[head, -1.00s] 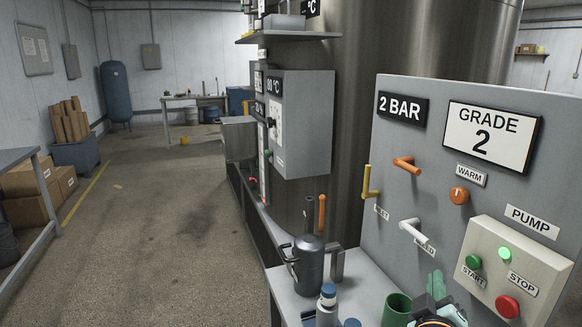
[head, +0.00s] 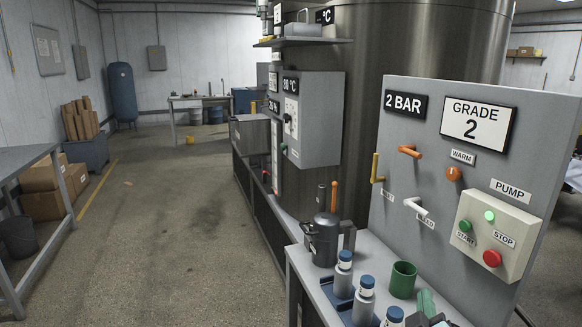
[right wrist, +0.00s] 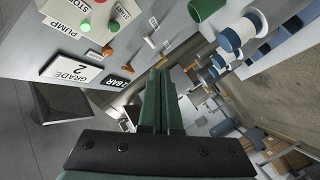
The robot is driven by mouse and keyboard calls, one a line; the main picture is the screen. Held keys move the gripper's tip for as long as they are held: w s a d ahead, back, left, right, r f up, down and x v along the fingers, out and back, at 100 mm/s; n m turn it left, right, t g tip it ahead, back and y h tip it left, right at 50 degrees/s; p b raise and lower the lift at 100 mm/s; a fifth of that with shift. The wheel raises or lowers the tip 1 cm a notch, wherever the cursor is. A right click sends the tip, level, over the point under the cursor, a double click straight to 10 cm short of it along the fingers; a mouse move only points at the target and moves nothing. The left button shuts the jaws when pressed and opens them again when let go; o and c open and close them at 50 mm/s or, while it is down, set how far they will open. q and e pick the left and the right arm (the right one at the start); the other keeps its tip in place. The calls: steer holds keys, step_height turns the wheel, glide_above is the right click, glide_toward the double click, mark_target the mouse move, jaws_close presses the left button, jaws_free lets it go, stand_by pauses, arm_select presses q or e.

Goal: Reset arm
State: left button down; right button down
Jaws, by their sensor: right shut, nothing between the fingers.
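My right gripper (head: 428,303) shows at the bottom edge of the head view, low in front of the control panel (head: 430,150). Its green fingers also show in the right wrist view (right wrist: 161,78), closed together with nothing between them. The arm behind it is mostly cut off by the frame. It sits just right of the green cup (head: 403,279) in the picture; their distance apart is hard to tell. My left gripper is not in view.
On the bench stand several blue-capped bottles (head: 365,300) and a dark grey jug (head: 323,240). The panel carries levers, a knob and the pump box (head: 493,236) with a lit green lamp. A grey table (head: 30,160) stands at left. The floor between is clear.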

steer(key=s+a+f+g+y, duration=0.2)
steer(key=s+a+f+y, duration=0.15)
steer(key=f, duration=0.65)
steer(key=s+a+f+g+y, duration=0.2)
steer(key=s+f, duration=0.2)
steer(key=f, duration=0.6)
steer(key=s+a+f+m+g+y, duration=0.2)
steer(key=s+f+m, duration=0.1)
steer(key=s+f, duration=0.8)
steer(key=s, duration=0.4)
steer(key=shift+a+f+y+p, duration=0.15)
steer(key=shift+f+y+p, duration=0.05)
steer(key=shift+y+p, duration=0.15)
steer(key=shift+s, duration=0.1)
